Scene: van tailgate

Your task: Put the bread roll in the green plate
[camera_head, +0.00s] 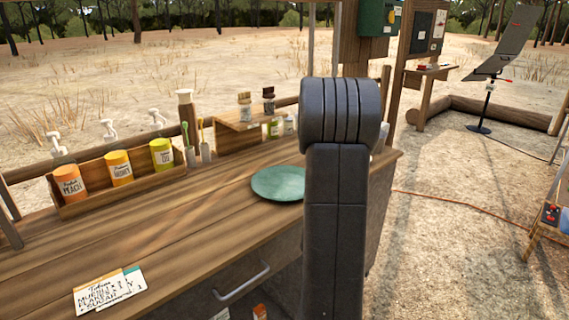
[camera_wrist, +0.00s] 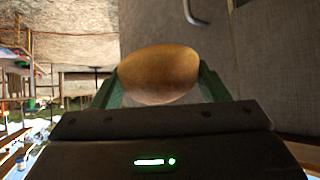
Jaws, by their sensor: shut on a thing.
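The green plate (camera_head: 278,183) lies flat on the wooden counter in the head view, its right edge hidden behind my arm. No thing shows on its visible part. The brown bread roll (camera_wrist: 160,74) is in the wrist view, held between the two green fingers of my gripper (camera_wrist: 158,88). My gripper is shut on the roll. In the head view my gripper and the roll are hidden behind my dark arm. The wrist view shows the counter's front with a handle beyond the roll, and the plate is not in that view.
A wooden rack (camera_head: 125,188) with several labelled jars stands at the counter's back left. A small wooden shelf (camera_head: 240,124) with jars stands behind the plate. A lettered card (camera_head: 109,291) lies at the front left. The counter between card and plate is clear.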

